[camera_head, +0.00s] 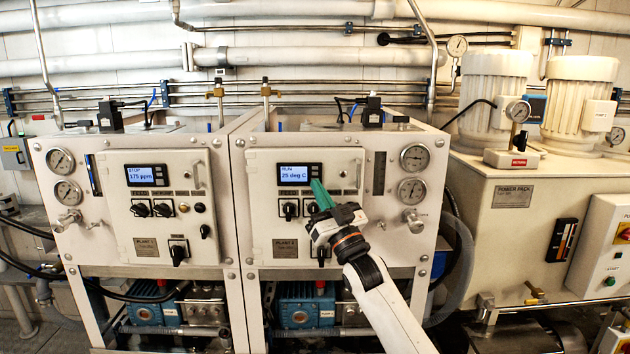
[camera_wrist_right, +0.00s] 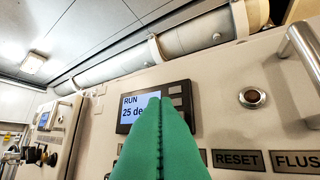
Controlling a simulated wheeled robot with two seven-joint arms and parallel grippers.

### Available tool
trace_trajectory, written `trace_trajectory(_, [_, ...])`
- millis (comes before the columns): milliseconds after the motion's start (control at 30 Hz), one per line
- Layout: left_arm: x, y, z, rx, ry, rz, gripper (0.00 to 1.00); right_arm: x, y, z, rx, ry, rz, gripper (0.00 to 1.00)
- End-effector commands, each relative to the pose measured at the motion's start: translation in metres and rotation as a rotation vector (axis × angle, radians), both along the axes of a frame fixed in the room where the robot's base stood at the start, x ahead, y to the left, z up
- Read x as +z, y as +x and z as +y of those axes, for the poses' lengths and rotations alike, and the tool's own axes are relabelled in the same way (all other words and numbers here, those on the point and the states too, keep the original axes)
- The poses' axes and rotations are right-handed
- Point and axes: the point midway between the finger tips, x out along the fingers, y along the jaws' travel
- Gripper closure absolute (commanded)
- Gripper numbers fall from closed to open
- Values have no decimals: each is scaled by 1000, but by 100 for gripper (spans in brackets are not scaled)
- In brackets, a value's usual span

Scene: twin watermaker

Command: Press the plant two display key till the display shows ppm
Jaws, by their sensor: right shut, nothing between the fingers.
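The plant two display (camera_head: 294,176) is a lit screen on the right-hand cabinet (camera_head: 277,223). It reads "RUN" and "25 deg C" in the head view, and the same display (camera_wrist_right: 139,106) shows in the right wrist view. Its small dark keys (camera_wrist_right: 175,95) are at the screen's right edge, partly behind the fingers. My right gripper (camera_head: 318,184) has green fingers, shut and empty, with the tips just below the display's right side. In the wrist view the fingertips (camera_wrist_right: 160,103) overlap the screen's right part; I cannot tell whether they touch. My left gripper is not in view.
The plant one display (camera_head: 140,175) on the left cabinet reads "STOP" and "175 ppm". Black rotary knobs (camera_head: 290,210) sit below the plant two display. A metal handle (camera_wrist_right: 302,52) stands out right of it, beside a round button (camera_wrist_right: 253,97). Gauges (camera_head: 413,157) are further right.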

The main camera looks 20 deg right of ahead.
Motion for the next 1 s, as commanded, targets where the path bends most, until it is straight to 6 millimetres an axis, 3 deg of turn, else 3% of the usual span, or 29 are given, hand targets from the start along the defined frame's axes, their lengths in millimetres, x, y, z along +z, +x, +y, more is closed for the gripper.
trace_trajectory(333, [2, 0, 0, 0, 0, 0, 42, 0, -3, 1, 0, 0, 1, 100])
trace_trajectory(800, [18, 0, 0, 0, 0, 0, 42, 0, -45, 13, 0, 0, 1, 100])
trace_trajectory(1000, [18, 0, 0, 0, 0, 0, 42, -1, -49, 14, -1, -1, 1, 100])
